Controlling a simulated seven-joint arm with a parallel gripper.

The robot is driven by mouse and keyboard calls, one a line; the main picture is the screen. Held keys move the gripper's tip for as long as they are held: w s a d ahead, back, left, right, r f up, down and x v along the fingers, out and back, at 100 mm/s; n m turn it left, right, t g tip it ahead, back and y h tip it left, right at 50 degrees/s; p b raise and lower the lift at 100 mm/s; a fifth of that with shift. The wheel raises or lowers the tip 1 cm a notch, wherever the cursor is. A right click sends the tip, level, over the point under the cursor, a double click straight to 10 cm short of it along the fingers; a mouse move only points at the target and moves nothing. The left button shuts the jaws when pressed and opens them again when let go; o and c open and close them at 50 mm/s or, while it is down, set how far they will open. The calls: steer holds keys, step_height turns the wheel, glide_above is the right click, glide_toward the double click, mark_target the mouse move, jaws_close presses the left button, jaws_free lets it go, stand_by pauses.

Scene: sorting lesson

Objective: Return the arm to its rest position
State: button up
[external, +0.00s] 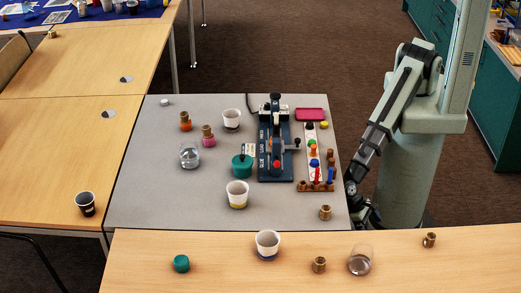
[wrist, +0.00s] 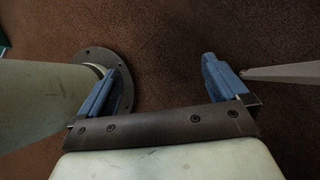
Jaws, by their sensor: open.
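My gripper (wrist: 160,85) is open in the wrist view. Its two blue fingers stand wide apart with only brown carpet between them. In the external view my arm hangs down on the right, and my gripper (external: 368,216) is low beside the right edge of the grey table (external: 140,200), partly hidden by the light wood table (external: 450,260) in front. It holds nothing that I can see.
The grey table carries a dark press (external: 276,150), a wooden peg rack (external: 316,187), white cups (external: 237,194), a glass (external: 190,155) and small bottles (external: 208,136). A brown cork-like piece (external: 325,212) stands near my gripper. A table leg (wrist: 285,74) shows beside the right finger.

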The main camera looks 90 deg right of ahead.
steer(key=w+d+f+n+t+y, duration=0.1)
steer(key=w+d+f+n+y, duration=0.35)
steer(key=d+f, duration=0.8)
steer(key=s+d+r+h, duration=0.1)
steer(key=d+r+h, duration=0.1)
steer(key=d, duration=0.7)
steer(key=s+d+r+n+h, duration=0.1)
steer(key=s+d+h, duration=0.1)
steer(key=d, duration=0.8)
steer(key=s+d+r+n+g+h, duration=0.1)
steer(key=s+d+r+h, duration=0.1)
steer(key=d, duration=0.8)
steer(key=shift+r+h, duration=0.35)
